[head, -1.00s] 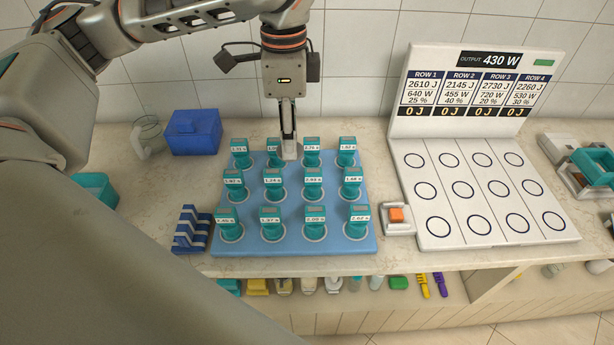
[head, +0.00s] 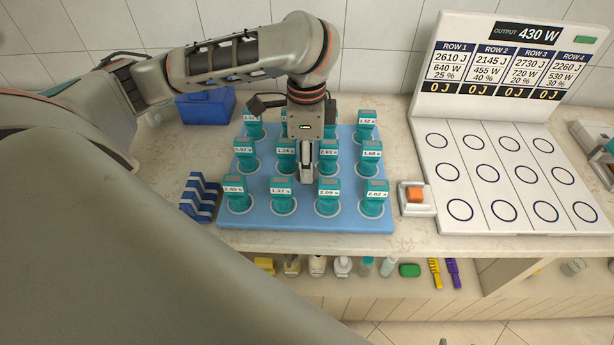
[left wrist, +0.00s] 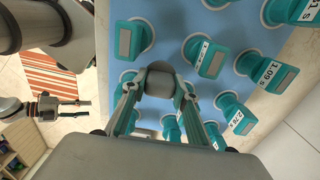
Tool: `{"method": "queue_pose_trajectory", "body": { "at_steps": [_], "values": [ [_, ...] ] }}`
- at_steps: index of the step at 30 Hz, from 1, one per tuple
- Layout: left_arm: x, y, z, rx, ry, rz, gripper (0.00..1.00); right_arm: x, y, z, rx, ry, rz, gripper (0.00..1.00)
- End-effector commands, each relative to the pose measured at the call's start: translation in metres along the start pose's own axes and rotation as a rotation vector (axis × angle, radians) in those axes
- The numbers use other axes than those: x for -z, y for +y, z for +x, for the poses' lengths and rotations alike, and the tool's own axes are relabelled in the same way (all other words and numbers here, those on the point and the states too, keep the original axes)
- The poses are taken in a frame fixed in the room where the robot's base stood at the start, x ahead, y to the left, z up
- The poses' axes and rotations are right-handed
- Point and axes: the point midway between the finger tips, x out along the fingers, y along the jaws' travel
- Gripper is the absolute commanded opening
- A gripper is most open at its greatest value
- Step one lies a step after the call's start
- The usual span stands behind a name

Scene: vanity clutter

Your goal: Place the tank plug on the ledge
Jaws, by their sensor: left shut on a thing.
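My left gripper (head: 306,176) is over the blue mat (head: 250,215), among the teal timer blocks. It is shut on a small grey rounded piece, which I take for the tank plug (left wrist: 160,78); it shows between the fingertips in the left wrist view. In the head view the fingers hide most of it, and I cannot tell whether it touches the mat. My right gripper (left wrist: 84,108) is empty and open at the left of the left wrist view. Which surface is the ledge is unclear; a lower shelf (head: 330,290) runs below the counter.
Teal blocks (head: 328,193) stand in rows around the gripper. A white panel board (head: 500,180) with empty rings stands at the right, beside an orange-button switch (head: 415,196). A blue rack (head: 200,195) and blue box (head: 206,106) are at the left. Small bottles (head: 342,266) line the shelf.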

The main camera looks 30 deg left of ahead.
Motion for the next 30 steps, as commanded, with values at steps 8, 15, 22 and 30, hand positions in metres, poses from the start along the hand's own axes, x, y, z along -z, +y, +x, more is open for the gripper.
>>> {"method": "queue_pose_trajectory", "body": {
  "at_steps": [8, 15, 22, 30],
  "values": [
    [0.000, 0.000, 0.036, -0.003, -0.001, 0.001, 0.00, -0.017, -0.002, 0.008, 0.001, -0.009, 0.001, 0.40],
    [0.000, -0.001, 0.037, 0.000, -0.001, 0.000, 0.00, -0.016, -0.002, 0.008, 0.000, -0.008, 0.001, 0.40],
    [0.000, 0.000, 0.039, -0.001, -0.001, -0.001, 0.36, -0.011, -0.001, 0.006, -0.001, -0.002, 0.001, 0.40],
    [0.000, 0.000, 0.040, -0.001, -0.001, -0.001, 0.45, -0.011, -0.001, 0.006, -0.001, -0.001, 0.001, 0.40]
  ]
}}
